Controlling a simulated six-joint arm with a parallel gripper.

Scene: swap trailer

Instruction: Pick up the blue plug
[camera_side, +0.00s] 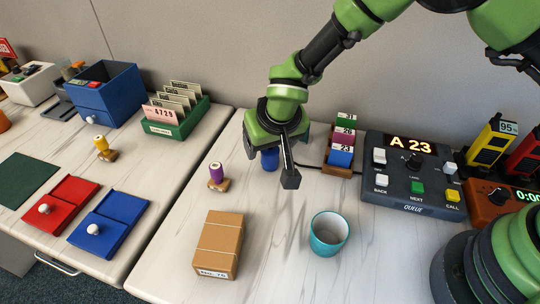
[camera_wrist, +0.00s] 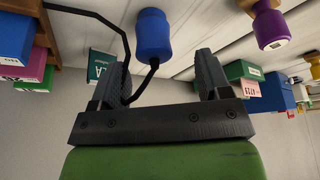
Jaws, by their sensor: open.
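The blue plug (camera_side: 270,158) shows in the side view just behind my gripper (camera_side: 269,166), which hides part of it. In the wrist view the blue plug (camera_wrist: 154,35) is a rounded blue body with a black cable at its lower end. There it lies between the lines of the two black fingers of my gripper (camera_wrist: 160,62), out past their tips. My fingers are spread apart with nothing between them. I see no contact between them and the plug.
A purple plug (camera_side: 216,175) stands left of my gripper. A cardboard box (camera_side: 219,244) and a teal cup (camera_side: 328,233) are in front. A card rack (camera_side: 340,155) and a queue console (camera_side: 413,172) are to the right. The marble tabletop between them is clear.

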